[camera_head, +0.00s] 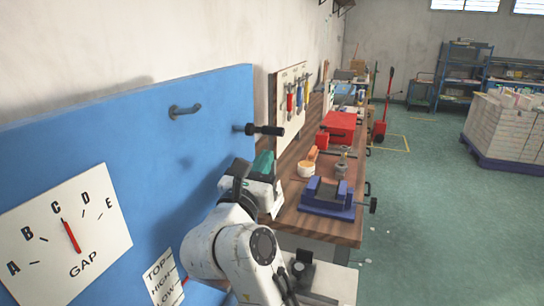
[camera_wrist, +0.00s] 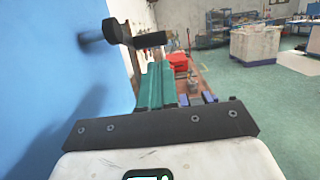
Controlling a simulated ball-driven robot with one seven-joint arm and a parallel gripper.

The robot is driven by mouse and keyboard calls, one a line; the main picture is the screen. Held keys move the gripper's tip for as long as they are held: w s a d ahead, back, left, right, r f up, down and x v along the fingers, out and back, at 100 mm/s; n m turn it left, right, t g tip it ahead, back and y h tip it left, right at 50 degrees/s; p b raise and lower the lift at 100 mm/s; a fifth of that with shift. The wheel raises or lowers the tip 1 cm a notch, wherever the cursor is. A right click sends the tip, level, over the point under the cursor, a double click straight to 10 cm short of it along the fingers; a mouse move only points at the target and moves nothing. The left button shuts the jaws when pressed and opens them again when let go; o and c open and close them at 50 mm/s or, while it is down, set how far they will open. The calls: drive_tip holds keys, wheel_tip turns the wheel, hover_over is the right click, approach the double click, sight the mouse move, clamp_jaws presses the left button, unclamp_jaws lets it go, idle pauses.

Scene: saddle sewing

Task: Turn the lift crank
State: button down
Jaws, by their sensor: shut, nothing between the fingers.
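The crank (camera_head: 262,130) sticks out from the blue panel (camera_head: 140,130); it has a dark shaft and a black grip. In the wrist view the crank (camera_wrist: 152,40) shows close, just beyond and above my fingers. My gripper (camera_head: 264,163) has teal fingers and is shut and empty, a little below the crank in the head view. The fingers (camera_wrist: 160,72) also show in the wrist view, apart from the panel. Whether they touch the crank I cannot tell. A GAP dial (camera_head: 68,237) on the panel has its red needle toward C.
A grey bent handle (camera_head: 185,110) sits on the panel. A TOP/HIGH/LOW scale (camera_head: 163,277) is below. A wooden bench (camera_head: 335,228) with a blue vise (camera_head: 330,198) and red box (camera_head: 340,126) lies beyond my gripper.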

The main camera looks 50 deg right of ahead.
drive_tip(key=f+b+v, duration=0.1)
drive_tip(key=b+v, duration=0.1)
drive_tip(key=v, duration=0.5)
drive_tip(key=p, duration=0.7)
approach(278, 132)
drive_tip(key=x, duration=0.6)
drive_tip(key=shift+w+d+f, duration=0.2)
drive_tip(key=shift+w+d, duration=0.05)
drive_tip(key=shift+d, duration=0.1)
drive_tip(key=shift+d+f, duration=0.1)
drive_tip(key=shift+d+h+b, duration=0.2)
drive_tip(key=shift+h+b, duration=0.2)
drive_tip(key=shift+b, duration=0.1)
drive_tip(key=shift+w+d+t+h+b, duration=0.15)
drive_tip(key=shift+t+h+b, duration=0.2)
drive_tip(key=shift+b, duration=0.4)
drive_tip(key=shift+d+r+h, duration=0.15)
drive_tip(key=shift+r+h, duration=0.2)
drive_tip(key=shift+r, duration=0.05)
